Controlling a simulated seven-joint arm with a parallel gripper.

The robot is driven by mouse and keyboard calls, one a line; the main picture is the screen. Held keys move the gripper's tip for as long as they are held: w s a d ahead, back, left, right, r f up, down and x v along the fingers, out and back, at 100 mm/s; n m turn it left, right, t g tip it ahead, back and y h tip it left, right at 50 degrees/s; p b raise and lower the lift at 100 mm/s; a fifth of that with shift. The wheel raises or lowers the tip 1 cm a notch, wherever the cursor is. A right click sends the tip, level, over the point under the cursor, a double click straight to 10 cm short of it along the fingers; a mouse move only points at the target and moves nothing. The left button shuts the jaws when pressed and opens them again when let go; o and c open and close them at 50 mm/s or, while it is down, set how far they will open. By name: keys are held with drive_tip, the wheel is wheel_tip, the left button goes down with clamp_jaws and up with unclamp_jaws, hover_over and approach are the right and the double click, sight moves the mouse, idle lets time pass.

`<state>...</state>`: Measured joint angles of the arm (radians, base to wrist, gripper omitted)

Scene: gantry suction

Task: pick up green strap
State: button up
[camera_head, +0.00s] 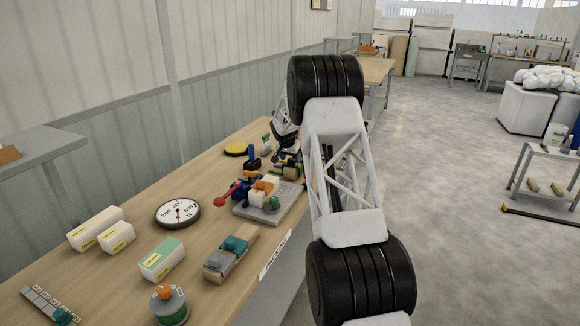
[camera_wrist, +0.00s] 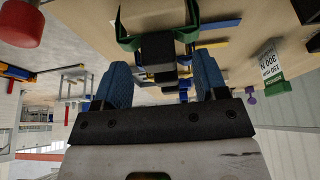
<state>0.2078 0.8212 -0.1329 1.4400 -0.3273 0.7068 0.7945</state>
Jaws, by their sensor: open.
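A green strap (camera_wrist: 128,40) shows at the top of the wrist view. It wraps around a tan block (camera_wrist: 153,15), with a green part on each side of it. My gripper (camera_wrist: 163,72) has two blue ribbed fingers, spread apart with a gap between them. The strap and a black block (camera_wrist: 157,48) appear beyond the fingertips, in line with the gap. Nothing is visibly held. In the head view my arm covers much of the far bench, and I cannot clearly make out the strap or the fingers there.
The wooden bench (camera_head: 130,275) carries a round dial (camera_head: 177,213), white boxes (camera_head: 96,228), a green-topped box (camera_head: 162,259) and a grey plate with clustered parts (camera_head: 285,208). A red knob (camera_wrist: 20,22) is at the wrist view's upper left. Open floor (camera_head: 455,210) lies right of the bench.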

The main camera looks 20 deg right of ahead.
drive_tip(key=shift+x, duration=1.1)
drive_tip(key=c, duration=1)
drive_tip(key=shift+r, duration=0.1)
drive_tip(key=shift+r, duration=4.9)
drive_tip(key=shift+a, duration=0.1)
drive_tip(key=s+a+r, duration=0.1)
drive_tip(key=s+a, duration=0.4)
drive_tip(key=s+a+r, duration=0.2)
drive_tip(key=s+a, duration=0.2)
drive_tip(key=a, duration=0.2)
drive_tip(key=s+a+r, duration=0.2)
drive_tip(key=s+a, duration=0.3)
drive_tip(key=a, duration=0.1)
drive_tip(key=shift+s+r, duration=0.2)
drive_tip(key=shift+s, duration=0.1)
